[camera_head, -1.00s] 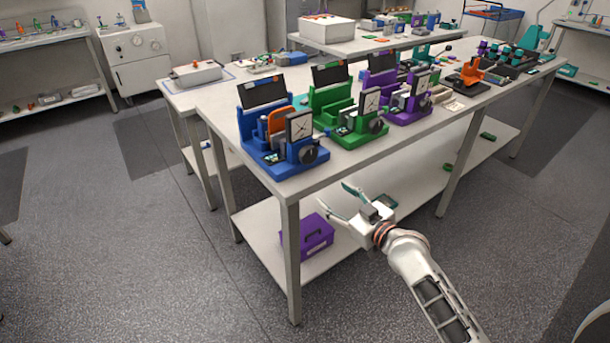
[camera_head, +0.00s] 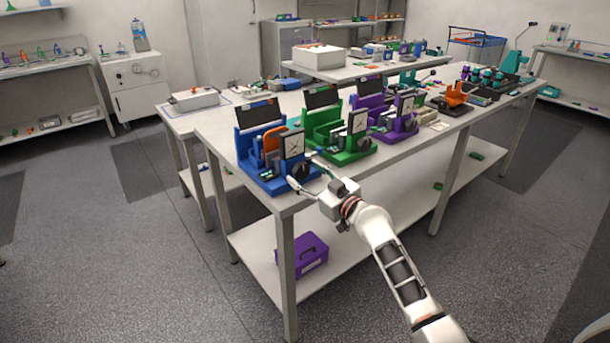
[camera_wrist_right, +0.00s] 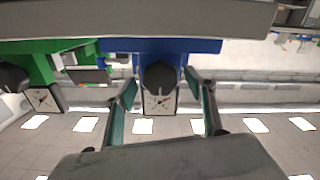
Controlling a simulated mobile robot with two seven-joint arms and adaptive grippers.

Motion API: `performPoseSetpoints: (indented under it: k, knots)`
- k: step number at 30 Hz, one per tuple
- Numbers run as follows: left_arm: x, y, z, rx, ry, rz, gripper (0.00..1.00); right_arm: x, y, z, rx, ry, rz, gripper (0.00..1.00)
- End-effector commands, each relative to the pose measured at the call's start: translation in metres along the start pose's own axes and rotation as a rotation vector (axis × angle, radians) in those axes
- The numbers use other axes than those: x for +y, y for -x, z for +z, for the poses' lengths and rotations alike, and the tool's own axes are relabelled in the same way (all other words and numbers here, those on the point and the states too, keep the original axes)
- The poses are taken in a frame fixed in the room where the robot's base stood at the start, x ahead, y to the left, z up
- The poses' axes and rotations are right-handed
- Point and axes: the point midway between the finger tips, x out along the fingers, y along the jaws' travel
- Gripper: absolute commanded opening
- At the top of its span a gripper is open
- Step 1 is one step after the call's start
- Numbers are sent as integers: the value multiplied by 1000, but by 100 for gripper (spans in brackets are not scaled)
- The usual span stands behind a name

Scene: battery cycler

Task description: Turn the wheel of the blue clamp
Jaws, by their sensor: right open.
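The blue clamp (camera_head: 268,184) stands at the near left corner of the table, with a white square dial (camera_head: 293,147) and an orange part. Its dark round wheel (camera_head: 301,170) is on the front, partly hidden by my gripper. In the right wrist view, which is upside down, the black wheel (camera_wrist_right: 159,76) lies centred between the fingers, with blue body (camera_wrist_right: 180,46) behind it. My right gripper (camera_head: 304,170) is open, its two fingers to either side of the wheel; contact cannot be told. My left gripper is not in view.
A green clamp (camera_head: 350,156) and a purple clamp (camera_head: 402,137) stand to the right along the white table (camera_head: 420,150). A purple box (camera_head: 303,258) sits on the lower shelf. The floor in front is clear.

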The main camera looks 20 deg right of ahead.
Motion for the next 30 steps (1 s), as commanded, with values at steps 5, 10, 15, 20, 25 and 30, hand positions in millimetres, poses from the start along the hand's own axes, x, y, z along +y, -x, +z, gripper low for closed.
performPoseSetpoints:
  k: [5, 10, 15, 20, 25, 30]
  knots:
    - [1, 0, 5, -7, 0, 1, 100, -1, -7, 0, 0, 0, -1, 55]
    - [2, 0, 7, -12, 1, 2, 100, 0, -7, 0, 0, 0, 0, 55]
    - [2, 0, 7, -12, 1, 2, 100, 0, -7, 0, 0, 0, 0, 18]
    - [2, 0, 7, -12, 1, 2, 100, 0, -7, 0, 0, 0, 0, 16]
    - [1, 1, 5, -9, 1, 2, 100, 0, -6, 0, -1, -18, 0, 16]
    - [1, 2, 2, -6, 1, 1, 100, 0, -6, 0, -1, -81, -1, 16]
